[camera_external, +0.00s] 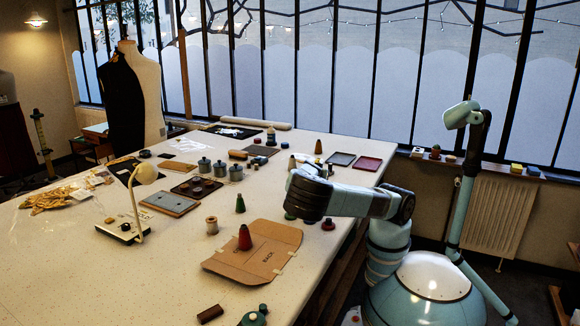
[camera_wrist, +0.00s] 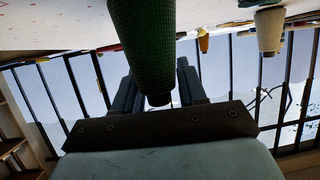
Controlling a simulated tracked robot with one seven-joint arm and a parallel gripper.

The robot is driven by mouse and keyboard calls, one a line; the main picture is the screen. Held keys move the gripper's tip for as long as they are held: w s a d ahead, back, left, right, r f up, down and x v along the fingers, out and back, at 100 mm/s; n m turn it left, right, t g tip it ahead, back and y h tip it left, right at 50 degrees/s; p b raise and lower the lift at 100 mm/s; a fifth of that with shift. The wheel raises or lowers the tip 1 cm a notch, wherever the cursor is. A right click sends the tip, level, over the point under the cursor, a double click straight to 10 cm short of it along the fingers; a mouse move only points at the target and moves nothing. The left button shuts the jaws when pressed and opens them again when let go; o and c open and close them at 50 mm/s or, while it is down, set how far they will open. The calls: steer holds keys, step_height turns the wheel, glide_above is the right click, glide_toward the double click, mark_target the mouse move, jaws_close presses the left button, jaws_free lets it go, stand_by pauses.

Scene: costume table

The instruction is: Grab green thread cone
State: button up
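A dark green thread cone (camera_wrist: 145,40) fills the upper middle of the wrist view, which is upside down, so its narrow tip points down in the picture. My gripper (camera_wrist: 158,92) is open, with one finger on each side of the cone's narrow end. I cannot tell how deep the cone sits between the fingers; no firm grip shows. In the external view, my arm's end (camera_external: 308,196) hides the fingers, and a bit of green (camera_external: 290,215) shows just below it. Another green cone (camera_external: 240,204) stands upright to the left, apart from my arm.
A red cone (camera_external: 245,238) stands on a flat cardboard piece (camera_external: 225,265). A dark red item (camera_external: 328,224) lies just right of my arm's end. A cream cone (camera_wrist: 270,30) shows in the wrist view. Pots (camera_external: 220,170) and trays (camera_external: 367,163) are farther back.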

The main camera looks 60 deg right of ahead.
steer(key=c, duration=0.6)
